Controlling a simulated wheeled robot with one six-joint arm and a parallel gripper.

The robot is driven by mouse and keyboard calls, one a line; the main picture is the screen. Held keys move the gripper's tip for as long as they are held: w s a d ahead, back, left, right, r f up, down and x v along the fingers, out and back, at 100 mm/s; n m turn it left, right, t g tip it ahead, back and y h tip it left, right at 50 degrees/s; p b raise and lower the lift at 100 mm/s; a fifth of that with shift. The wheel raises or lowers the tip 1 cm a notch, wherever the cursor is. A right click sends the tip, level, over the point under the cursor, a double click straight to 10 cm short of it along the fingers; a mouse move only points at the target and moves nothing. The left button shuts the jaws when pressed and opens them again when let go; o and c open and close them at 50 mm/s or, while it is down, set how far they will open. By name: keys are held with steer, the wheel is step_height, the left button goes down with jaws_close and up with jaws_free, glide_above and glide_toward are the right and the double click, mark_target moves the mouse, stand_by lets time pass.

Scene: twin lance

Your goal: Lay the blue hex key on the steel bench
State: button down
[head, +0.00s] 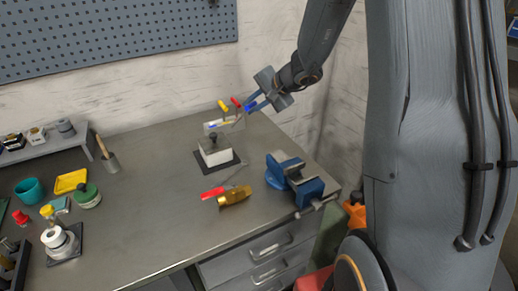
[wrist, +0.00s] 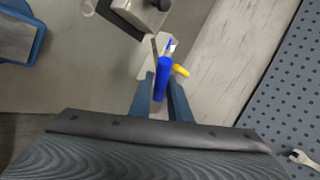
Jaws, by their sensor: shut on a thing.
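The blue hex key (head: 250,107) is between the fingers of my gripper (head: 257,101), above the back of the steel bench (head: 145,205). In the wrist view, its blue handle (wrist: 162,72) stands between the two blue fingers of my gripper (wrist: 161,88), which are shut on it. Its far end lies close to a pale holder (wrist: 150,55); I cannot tell if they touch. A yellow handle (head: 223,105) and a red handle (head: 237,102) show beside it at the holder.
A block on a dark base (head: 216,162) stands in front of the holder. A blue vise (head: 292,178) sits at the right edge. A red-handled tool (head: 212,193) and a brass piece (head: 235,196) lie nearer the front. The bench's left-middle is clear. A pegboard (head: 110,35) hangs behind.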

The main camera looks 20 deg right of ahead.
steer(key=shift+d+f+m+t, duration=0.2)
steer(key=shift+d+m+t, duration=0.3)
steer(key=shift+m, duration=0.2)
steer(key=shift+f+b, duration=3.45)
steer(key=shift+f, duration=1.45)
steer(key=c, duration=1.8)
jaws_free()
steer(key=shift+r, duration=0.1)
steer(key=p+v, duration=0.2)
steer(key=v, duration=0.6)
steer(key=shift+a, duration=0.1)
